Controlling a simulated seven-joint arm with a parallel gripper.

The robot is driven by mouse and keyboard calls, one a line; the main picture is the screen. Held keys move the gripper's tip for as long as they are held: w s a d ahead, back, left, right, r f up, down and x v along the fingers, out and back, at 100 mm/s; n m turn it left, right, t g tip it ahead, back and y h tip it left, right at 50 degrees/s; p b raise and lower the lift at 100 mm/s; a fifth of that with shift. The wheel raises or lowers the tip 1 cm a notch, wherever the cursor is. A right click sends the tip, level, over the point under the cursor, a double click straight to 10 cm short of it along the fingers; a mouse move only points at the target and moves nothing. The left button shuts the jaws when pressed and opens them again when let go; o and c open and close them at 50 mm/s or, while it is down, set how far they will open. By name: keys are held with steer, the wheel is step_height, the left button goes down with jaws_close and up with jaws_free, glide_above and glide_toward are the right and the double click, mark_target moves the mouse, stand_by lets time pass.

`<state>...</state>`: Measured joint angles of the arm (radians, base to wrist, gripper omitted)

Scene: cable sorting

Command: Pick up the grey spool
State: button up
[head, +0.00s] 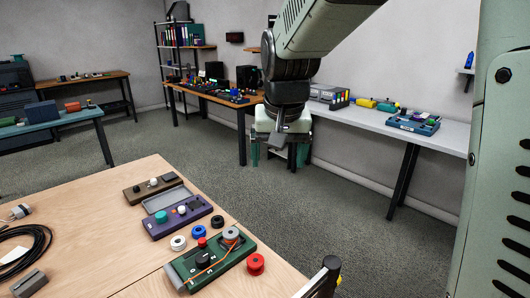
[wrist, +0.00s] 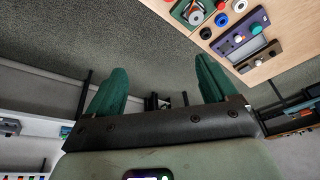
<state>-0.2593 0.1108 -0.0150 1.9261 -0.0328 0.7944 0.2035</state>
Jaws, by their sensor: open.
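The grey spool (head: 231,233) sits at the far right corner of a green panel (head: 233,255) on the wooden table, with an orange cable close by it. In the wrist view a grey round thing that looks like this spool (wrist: 196,17) shows near the top edge, on the green panel. My gripper (head: 279,157) hangs beyond the table in the head view, well apart from the spool. Its two green fingers are spread with nothing between them, as the wrist view shows (wrist: 160,72).
Red (head: 256,264), blue (head: 197,232), white (head: 178,243) and black (head: 217,221) spools lie around the panel. A purple panel (head: 160,229) and a brown panel (head: 136,193) stand farther back. A black cable coil (head: 42,262) lies at left. Bare tabletop lies between.

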steer(key=w+a+f, duration=0.5)
steer(key=w+f, duration=0.1)
steer(key=f, duration=0.1)
steer(key=g, duration=0.2)
glide_toward(231, 232)
steer(key=f, duration=0.2)
steer(key=a+f, duration=0.1)
steer(key=shift+s+a+f, duration=0.1)
steer(key=shift+s+f, duration=0.15)
steer(key=shift+s, duration=0.1)
steer(key=shift+w+d+f, duration=0.1)
steer(key=shift+w+f, duration=0.2)
steer(key=shift+f, duration=0.7)
steer(key=shift+w+d+f, duration=0.1)
steer(key=shift+w+f, duration=0.2)
steer(key=shift+f, duration=0.65)
steer(key=shift+w+d+f, duration=0.1)
steer(key=shift+w+f, duration=0.2)
steer(key=shift+f, duration=0.7)
steer(key=c, duration=1.2)
step_height(231, 232, up, 10)
steer(key=shift+r, duration=0.1)
